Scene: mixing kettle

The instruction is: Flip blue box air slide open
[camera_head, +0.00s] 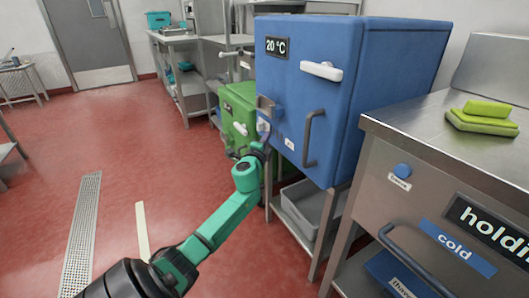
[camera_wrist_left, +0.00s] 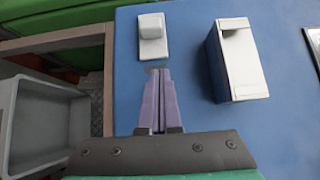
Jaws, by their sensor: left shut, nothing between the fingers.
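The blue box (camera_head: 400,90) stands on a metal frame at the right of the head view, and its blue face (camera_wrist_left: 190,100) fills the middle of the left wrist view. A grey-white block (camera_wrist_left: 240,60) and a smaller white fitting (camera_wrist_left: 152,38) are on this face; I cannot tell which is the air slide. In the head view a small grey fitting (camera_head: 265,103) is at the face's left edge, just above my left gripper (camera_head: 264,133). Contact is unclear.
A white handle (camera_head: 321,71) and a dark bar handle (camera_head: 313,138) stick out from the blue box. A green box (camera_head: 239,115) stands beside it. A grey bin (camera_head: 305,203) lies below. A metal counter (camera_head: 430,125) is at right. Red floor is open at left.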

